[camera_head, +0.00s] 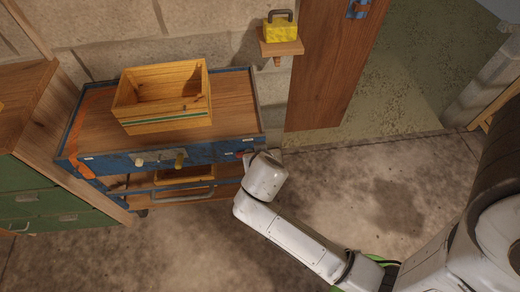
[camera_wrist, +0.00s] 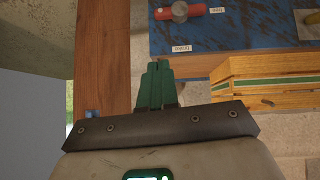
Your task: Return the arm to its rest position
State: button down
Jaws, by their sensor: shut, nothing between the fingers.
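My arm (camera_head: 295,243) reaches from the lower right of the head view toward the blue cart, bent at a white rounded joint (camera_head: 265,177) by the cart's right front corner. My gripper is not visible in the head view. In the wrist view my gripper (camera_wrist: 155,66) has its green fingers together, with nothing between them. A wooden crate with a green stripe (camera_wrist: 265,88) is to the right of the fingers. The crate also shows in the head view (camera_head: 175,116), on top of the blue cart (camera_head: 115,157).
A yellow block with a dark handle (camera_head: 281,31) sits on a small wall shelf. A wooden door (camera_head: 330,65) stands beside an opening. Green drawers (camera_head: 60,200) are at left. Floor at centre right is clear.

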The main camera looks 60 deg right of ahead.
jog(key=shift+s+a+r, duration=0.1)
jog(key=shift+a+r, duration=0.05)
jog(key=shift+r, duration=0.05)
dwell(0.6)
jog(key=s+a+f+n+g+y, duration=0.2)
jog(key=s+a+n+g+y, duration=0.2)
jog(key=s+a+n+y, duration=0.3)
jog(key=s+a+n, duration=0.2)
jog(key=s+a, duration=0.1)
jog(key=s, duration=0.2)
jog(key=shift+s+n, duration=0.15)
jog(key=shift+n, duration=0.15)
